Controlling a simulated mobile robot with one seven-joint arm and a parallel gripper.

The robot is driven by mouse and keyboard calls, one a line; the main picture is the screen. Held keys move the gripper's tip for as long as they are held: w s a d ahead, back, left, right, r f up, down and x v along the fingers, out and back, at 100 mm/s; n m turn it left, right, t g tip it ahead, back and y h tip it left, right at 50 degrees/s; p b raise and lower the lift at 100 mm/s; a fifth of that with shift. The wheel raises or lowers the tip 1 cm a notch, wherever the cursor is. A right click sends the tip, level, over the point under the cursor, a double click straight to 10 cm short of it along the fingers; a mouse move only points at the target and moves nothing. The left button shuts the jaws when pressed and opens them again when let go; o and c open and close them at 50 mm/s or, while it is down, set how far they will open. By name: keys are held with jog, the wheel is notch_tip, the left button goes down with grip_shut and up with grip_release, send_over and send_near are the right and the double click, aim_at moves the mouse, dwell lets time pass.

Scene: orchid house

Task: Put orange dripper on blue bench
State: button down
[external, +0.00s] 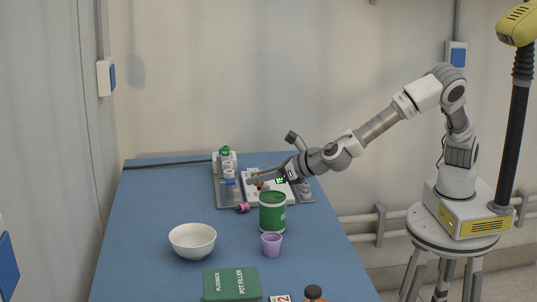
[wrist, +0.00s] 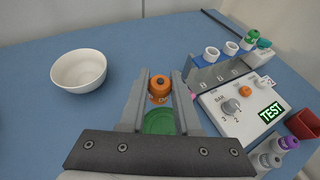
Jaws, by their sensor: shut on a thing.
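The orange dripper (wrist: 159,87) is between my fingertips in the wrist view, with its round top facing the camera. My gripper (wrist: 160,90) is shut on it. The blue bench (external: 145,225) is the large blue top under everything. The dripper appears held above the bench; its underside is hidden.
A green can (external: 272,213) stands close below my gripper. A white bowl (external: 192,240), lilac cup (external: 271,244) and green box (external: 232,284) stand nearer. A rack (wrist: 215,70) and white device (wrist: 240,108) are beside my gripper. The bench's left side is clear.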

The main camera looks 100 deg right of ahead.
jog(key=s+a+f+n+t+y+b, duration=0.1)
jog(key=s+a+f, duration=0.1)
jog(key=a, duration=0.7)
jog(key=b, duration=0.1)
send_over(272, 267)
notch_tip(272, 267, down, 6)
jog(key=shift+d, duration=0.1)
jog(key=shift+a+f, duration=0.2)
jog(key=shift+f, duration=0.2)
jog(key=shift+f+b, duration=0.65)
jog(key=shift+f, duration=1)
jog(key=shift+f, duration=0.15)
jog(key=c, duration=0.6)
grip_release()
